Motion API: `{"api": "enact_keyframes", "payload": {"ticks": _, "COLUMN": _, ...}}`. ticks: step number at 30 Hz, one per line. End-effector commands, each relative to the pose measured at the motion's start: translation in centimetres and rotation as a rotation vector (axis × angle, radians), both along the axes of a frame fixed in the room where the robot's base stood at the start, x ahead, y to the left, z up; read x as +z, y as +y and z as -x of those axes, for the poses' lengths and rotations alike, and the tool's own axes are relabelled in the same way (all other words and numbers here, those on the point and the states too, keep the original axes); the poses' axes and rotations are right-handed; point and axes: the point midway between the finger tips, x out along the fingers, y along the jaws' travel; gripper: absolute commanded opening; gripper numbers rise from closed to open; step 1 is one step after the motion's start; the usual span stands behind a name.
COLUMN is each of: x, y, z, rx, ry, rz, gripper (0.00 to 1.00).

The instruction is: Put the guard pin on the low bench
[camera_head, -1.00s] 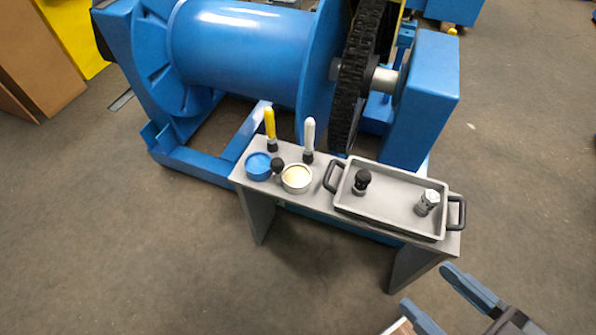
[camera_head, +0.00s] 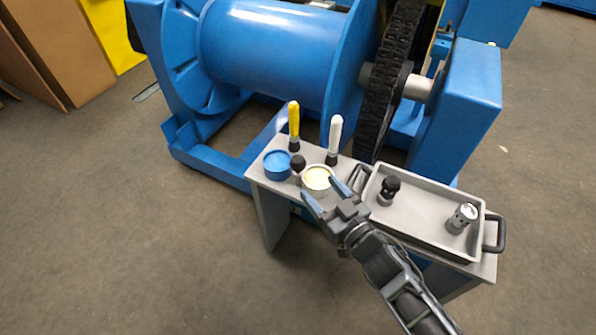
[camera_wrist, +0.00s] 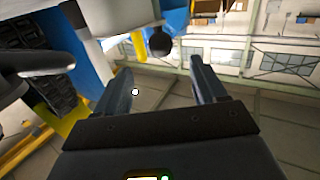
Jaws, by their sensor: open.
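The low bench (camera_head: 262,188) is grey and stands in front of the blue winch. No part is surely recognizable as the guard pin. A dark round knob (camera_head: 298,162) stands on the bench between a blue tin and a cream-filled tin. A black-headed part (camera_head: 389,188) and a silver-topped grey part (camera_head: 463,218) stand in the tray. My gripper (camera_head: 322,191) is open, above the bench at the near side of the cream tin. In the wrist view its fingers (camera_wrist: 157,68) are apart with nothing held; a dark ball (camera_wrist: 160,43) shows beyond them.
The grey tray (camera_head: 425,233) with black handles fills the bench's right part. A yellow-handled brush (camera_head: 294,122) and a white-handled brush (camera_head: 334,138) stand at its back edge. The chain wheel (camera_head: 385,95) rises close behind. Floor left of the bench is clear.

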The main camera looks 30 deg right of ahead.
Motion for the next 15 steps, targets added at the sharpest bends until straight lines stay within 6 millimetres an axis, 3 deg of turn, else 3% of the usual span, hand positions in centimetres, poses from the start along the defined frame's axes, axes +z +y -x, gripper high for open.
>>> {"api": "enact_keyframes", "payload": {"ticks": 3, "x": -0.3, "y": 0.3, "z": -2.1, "rx": 0.004, "ry": -0.009, "rz": -0.011, "gripper": 0.70}}
{"api": "enact_keyframes", "payload": {"ticks": 15, "x": 0.1, "y": 0.7, "z": -5.9, "rx": 0.005, "ry": -0.012, "rz": -0.013, "gripper": 0.70}}
